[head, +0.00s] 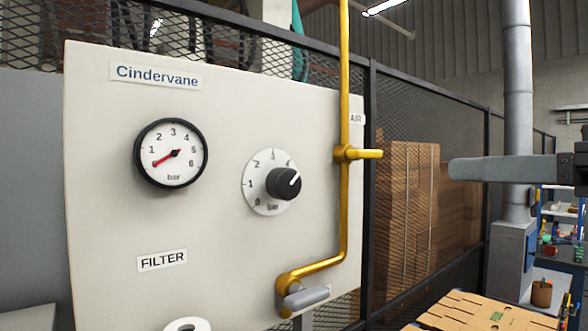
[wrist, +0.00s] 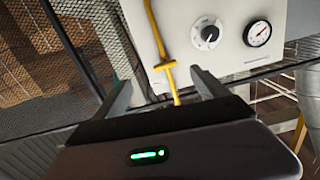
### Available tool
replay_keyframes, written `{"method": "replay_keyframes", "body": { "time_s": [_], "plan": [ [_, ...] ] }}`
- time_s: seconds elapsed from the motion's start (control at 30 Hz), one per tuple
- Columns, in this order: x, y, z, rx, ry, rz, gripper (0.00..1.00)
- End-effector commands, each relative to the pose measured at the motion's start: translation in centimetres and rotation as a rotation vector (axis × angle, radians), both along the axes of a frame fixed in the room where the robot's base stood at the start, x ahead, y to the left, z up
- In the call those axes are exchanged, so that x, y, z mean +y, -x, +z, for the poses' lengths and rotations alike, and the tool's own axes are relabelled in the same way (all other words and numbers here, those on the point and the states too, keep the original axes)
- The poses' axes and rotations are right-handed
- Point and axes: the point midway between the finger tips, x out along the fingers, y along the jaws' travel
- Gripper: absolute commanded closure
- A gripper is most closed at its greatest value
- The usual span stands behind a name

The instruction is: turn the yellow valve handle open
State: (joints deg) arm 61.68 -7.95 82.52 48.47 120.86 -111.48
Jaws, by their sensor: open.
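The yellow valve handle (head: 369,154) sits on a vertical yellow pipe (head: 345,80) at the right edge of a pale panel. It sticks out sideways to the right, across the pipe. A small label reading AIR is above it. My gripper (head: 453,168) is to the right of the handle in the head view, apart from it and empty, with a visible gap. In the wrist view the scene looks turned over. There the open fingers (wrist: 160,78) appear to either side of the handle (wrist: 163,67), which lies beyond them. Contact is not visible.
The panel (head: 220,225) carries a gauge (head: 171,153) and a black knob (head: 283,183). A grey pipe end (head: 305,297) juts out below. A mesh fence (head: 460,115) stands behind, with stacked brown material. A carton-topped surface (head: 490,312) is at lower right.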

Motion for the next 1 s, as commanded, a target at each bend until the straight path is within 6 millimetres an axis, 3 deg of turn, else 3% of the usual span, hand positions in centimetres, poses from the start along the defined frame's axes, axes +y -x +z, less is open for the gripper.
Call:
{"method": "replay_keyframes", "body": {
  "time_s": [0.03,0.17,0.5,0.7,1.0],
  "plan": [
    [-0.3,0.4,1.6,-0.046,0.023,0.002,0.16],
    [0.5,-0.3,2.2,-0.085,0.045,0.011,0.16],
    [6.5,-8.4,2.2,-0.079,0.043,0.014,0.16],
    [9.0,-12.0,2.0,-0.078,0.042,0.01,0.16],
    [10.0,-13.5,1.8,-0.078,0.043,0.006,0.16]
  ]
}}
